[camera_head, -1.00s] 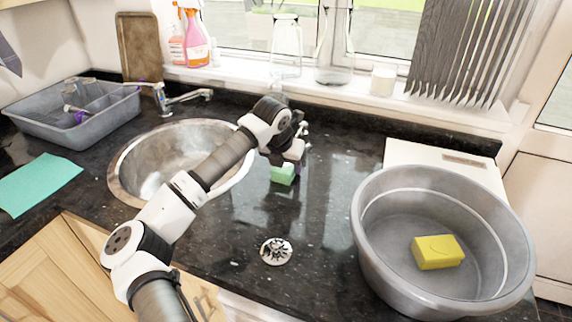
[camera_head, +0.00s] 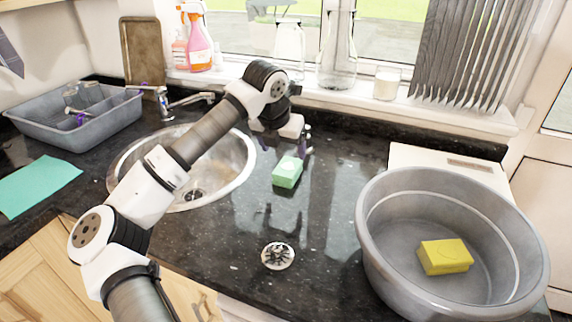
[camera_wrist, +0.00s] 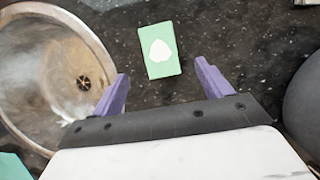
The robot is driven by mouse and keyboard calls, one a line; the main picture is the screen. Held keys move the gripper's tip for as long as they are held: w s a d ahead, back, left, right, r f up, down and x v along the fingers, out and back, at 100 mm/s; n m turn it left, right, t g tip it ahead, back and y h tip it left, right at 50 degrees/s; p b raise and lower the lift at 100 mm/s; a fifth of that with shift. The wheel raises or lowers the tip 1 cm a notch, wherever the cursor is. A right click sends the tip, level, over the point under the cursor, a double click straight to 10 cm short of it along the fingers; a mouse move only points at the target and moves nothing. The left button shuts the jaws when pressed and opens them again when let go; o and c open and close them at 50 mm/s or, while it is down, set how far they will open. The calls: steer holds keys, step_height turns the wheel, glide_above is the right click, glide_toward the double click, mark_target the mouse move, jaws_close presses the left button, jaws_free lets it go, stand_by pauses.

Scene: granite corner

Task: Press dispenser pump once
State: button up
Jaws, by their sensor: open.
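A small light green block-shaped item (camera_head: 287,172), the likeliest dispenser, stands on the dark counter right of the sink. In the wrist view it is a green rectangle (camera_wrist: 154,65) with a white drop-shaped patch in its middle. I cannot make out a spout or pump neck on it. My gripper (camera_head: 287,150) is above and behind it in the head view, tilted down. In the wrist view its purple fingers (camera_wrist: 162,72) are spread wide with nothing between them, and the green item lies beyond the tips, apart from them.
The round metal sink (camera_head: 233,160) with its tap (camera_head: 190,100) is left. A large grey basin (camera_head: 372,245) holding a yellow sponge (camera_head: 445,257) stands right. A drain strainer (camera_head: 278,256) lies in front. Glass vessels (camera_head: 338,60) stand on the windowsill behind. The counter around the green item is clear.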

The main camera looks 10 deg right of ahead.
steer(key=shift+b+v, duration=0.3)
steer(key=shift+v, duration=1.9)
